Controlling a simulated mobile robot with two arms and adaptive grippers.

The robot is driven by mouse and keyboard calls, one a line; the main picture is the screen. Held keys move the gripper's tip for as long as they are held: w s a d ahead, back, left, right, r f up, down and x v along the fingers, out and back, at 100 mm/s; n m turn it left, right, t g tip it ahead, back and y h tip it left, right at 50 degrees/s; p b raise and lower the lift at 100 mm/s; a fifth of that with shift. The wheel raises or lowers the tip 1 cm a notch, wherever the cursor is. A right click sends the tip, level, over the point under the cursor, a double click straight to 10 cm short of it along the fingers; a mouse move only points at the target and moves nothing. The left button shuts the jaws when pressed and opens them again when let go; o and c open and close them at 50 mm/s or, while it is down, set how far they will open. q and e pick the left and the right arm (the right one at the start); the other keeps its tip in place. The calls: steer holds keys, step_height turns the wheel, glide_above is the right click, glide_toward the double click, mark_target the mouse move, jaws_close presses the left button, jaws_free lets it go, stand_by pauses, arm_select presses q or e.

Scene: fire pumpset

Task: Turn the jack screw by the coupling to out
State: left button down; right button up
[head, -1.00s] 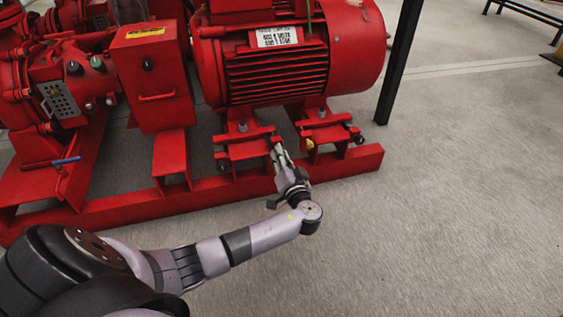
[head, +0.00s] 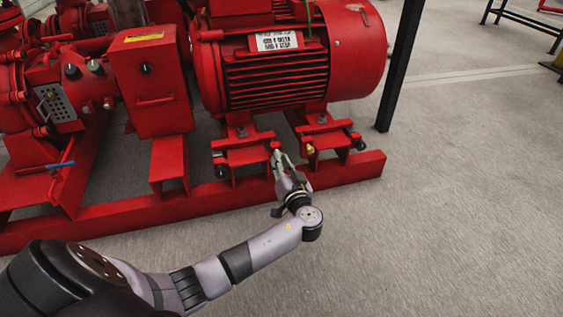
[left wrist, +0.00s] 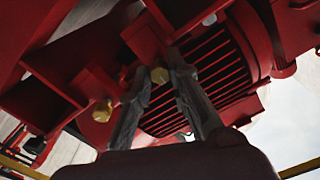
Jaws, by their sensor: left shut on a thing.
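My left gripper (head: 279,158) reaches the right end of the red motor foot mount nearer the coupling side. In the left wrist view its two fingers (left wrist: 160,72) close on a brass hex head, the jack screw (left wrist: 160,76), which sits between the fingertips. In the head view the fingers hide this screw. A second brass screw (head: 310,149) is on the mount to the right, apart from the gripper. It also shows in the left wrist view (left wrist: 102,111), left of the fingers. My right gripper is not in view.
The red motor (head: 290,75) stands above the mounts on a red base frame (head: 345,171). A red control box (head: 150,85) and pump parts stand to the left. A dark post (head: 400,65) rises at the right. The floor in front is clear.

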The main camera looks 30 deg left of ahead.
arm_select(q)
steer(key=c, duration=1.5)
jaws_free()
step_height(320, 180, up, 10)
